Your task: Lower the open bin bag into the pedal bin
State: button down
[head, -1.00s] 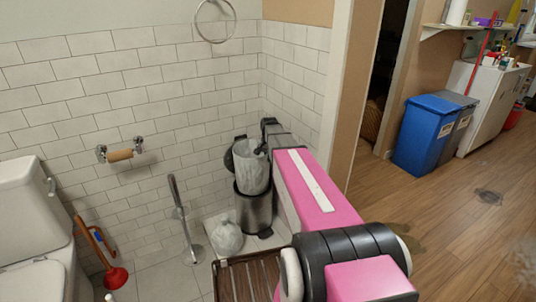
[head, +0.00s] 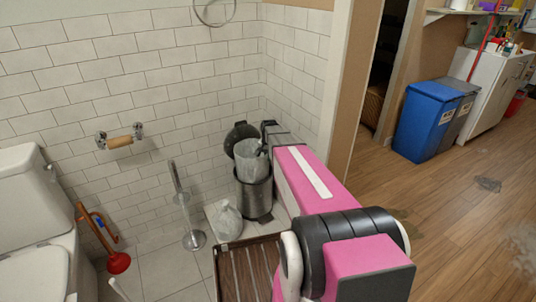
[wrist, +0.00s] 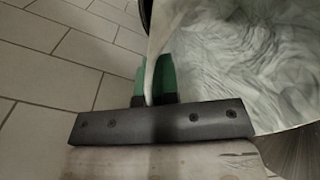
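The pedal bin (head: 256,197) is a metal cylinder standing in the corner, with its dark round lid (head: 238,132) raised behind it. The pale translucent bin bag (head: 251,163) is open, its lower part inside the bin's mouth and its upper part standing above the rim. My gripper (head: 264,150) is small and partly hidden at the bag's upper right edge. In the wrist view its green fingertips (wrist: 155,76) are closed on the rim of the bag (wrist: 240,60), which spreads to the right. Brushed metal of the bin (wrist: 298,152) shows at lower right.
A tied filled bag (head: 228,222) stands left of the bin. A metal stand (head: 183,205), a red plunger (head: 118,262) and the toilet (head: 35,230) are further left. A slatted wooden mat (head: 245,268) lies in front. White tiled walls close in the corner.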

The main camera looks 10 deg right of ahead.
jog(key=f, duration=1.4)
jog(key=shift+w+f, duration=0.2)
dwell(0.3)
jog(key=c, duration=1.3)
grip_release()
jog(key=shift+r, duration=0.1)
jog(key=r, duration=1.3)
jog(key=shift+s+r, duration=0.35)
jog(key=s+a+r+n, duration=0.2)
jog(key=s, duration=0.6)
jog(key=s+a+r+n, duration=0.2)
jog(key=s+a, duration=0.1)
jog(key=s, duration=0.6)
jog(key=s+a+r+n, duration=0.2)
jog(key=s+n, duration=0.1)
jog(key=s, duration=0.5)
jog(key=shift+s+a, duration=0.15)
jog(key=shift+a, duration=0.1)
